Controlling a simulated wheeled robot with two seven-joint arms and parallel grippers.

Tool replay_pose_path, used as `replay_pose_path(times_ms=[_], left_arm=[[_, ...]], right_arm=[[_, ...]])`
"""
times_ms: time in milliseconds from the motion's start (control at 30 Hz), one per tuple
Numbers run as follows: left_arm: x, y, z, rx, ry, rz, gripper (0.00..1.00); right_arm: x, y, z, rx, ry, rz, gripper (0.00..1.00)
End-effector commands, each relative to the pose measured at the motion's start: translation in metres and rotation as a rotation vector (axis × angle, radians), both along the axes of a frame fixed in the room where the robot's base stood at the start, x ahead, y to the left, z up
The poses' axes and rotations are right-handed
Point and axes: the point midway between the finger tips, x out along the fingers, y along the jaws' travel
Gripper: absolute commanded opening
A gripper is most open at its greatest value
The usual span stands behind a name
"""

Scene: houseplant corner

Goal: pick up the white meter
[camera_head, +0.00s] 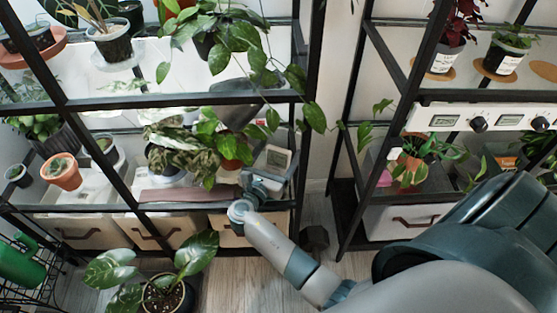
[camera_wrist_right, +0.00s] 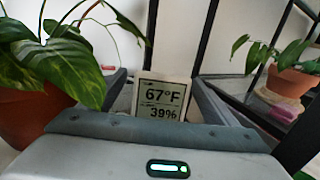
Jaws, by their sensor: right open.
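The white meter (camera_head: 279,157) is a small upright block with a grey display, standing on the middle shelf of the left rack near its right post. In the right wrist view the meter (camera_wrist_right: 164,98) faces me and reads 67°F and 39%. My right gripper (camera_head: 270,174) is open at the shelf front, close to the meter. In the right wrist view its fingers show on either side of the meter, which stands between or just beyond them; contact cannot be told. The meter's lower edge is hidden by the gripper body. My left gripper is not in view.
A leafy plant in a terracotta pot (camera_wrist_right: 32,108) stands close to the left of the gripper. Black rack posts and shelf edges frame the space. Trailing leaves (camera_head: 312,115) hang near the right post. Another potted plant (camera_head: 408,168) is on the right rack.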

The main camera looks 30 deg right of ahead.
Motion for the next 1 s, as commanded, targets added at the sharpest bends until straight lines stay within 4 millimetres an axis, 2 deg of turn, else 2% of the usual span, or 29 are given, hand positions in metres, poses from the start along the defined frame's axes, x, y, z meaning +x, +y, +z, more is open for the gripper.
replay_pose_path(times_ms=[100,300,800,1000], left_arm=[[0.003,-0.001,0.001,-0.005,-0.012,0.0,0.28],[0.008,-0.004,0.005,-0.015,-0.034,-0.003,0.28],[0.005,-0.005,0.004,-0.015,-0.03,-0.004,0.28],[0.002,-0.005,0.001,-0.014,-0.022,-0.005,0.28]], right_arm=[[0.006,-0.016,-0.002,-0.002,0.0,0.0,0.83],[0.017,-0.03,-0.002,0.0,0.0,0.0,0.83],[0.017,-0.031,-0.002,0.001,0.001,0.0,0.83],[0.017,-0.031,-0.002,0.001,0.001,0.0,0.37]])
